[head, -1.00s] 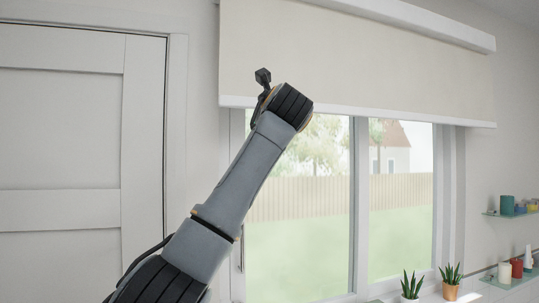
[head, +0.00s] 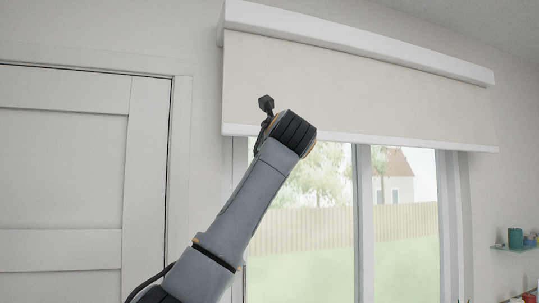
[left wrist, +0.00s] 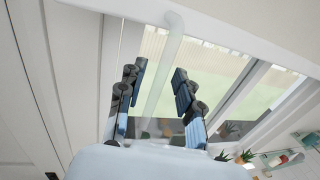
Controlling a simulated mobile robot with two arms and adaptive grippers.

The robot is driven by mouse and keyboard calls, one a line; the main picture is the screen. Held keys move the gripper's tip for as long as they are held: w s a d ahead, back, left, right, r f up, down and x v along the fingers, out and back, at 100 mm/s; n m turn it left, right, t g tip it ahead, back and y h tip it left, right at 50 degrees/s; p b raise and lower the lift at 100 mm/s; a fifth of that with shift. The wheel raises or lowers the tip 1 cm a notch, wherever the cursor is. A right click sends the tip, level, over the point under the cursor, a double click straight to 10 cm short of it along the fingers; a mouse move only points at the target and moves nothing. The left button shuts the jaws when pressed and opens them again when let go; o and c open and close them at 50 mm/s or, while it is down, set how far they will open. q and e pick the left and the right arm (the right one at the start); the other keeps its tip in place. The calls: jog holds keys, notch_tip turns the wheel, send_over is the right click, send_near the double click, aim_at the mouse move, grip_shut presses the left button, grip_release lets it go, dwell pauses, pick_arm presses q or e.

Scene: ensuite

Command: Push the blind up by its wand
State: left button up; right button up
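The cream roller blind (head: 350,90) hangs partly down over the window, with a white bottom bar (head: 360,140). In the left wrist view the white bottom bar (left wrist: 235,32) crosses the top. A pale, translucent wand (left wrist: 163,72) hangs from it and runs down between the fingers of my left gripper (left wrist: 160,88). The fingers are open, one on each side of the wand, with gaps visible. In the head view my left arm reaches up to the blind's lower left part; its wrist hides the fingers and the wand. My right gripper is not in view.
A white panelled door (head: 65,180) stands left of the window. The window frame (head: 364,220) is behind the blind. A small shelf (head: 515,248) with items is at the far right. Potted plants (left wrist: 228,130) show low in the left wrist view.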

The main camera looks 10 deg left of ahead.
pick_arm(q)
jog(key=shift+a+f, duration=0.1)
jog(key=v, duration=1.2)
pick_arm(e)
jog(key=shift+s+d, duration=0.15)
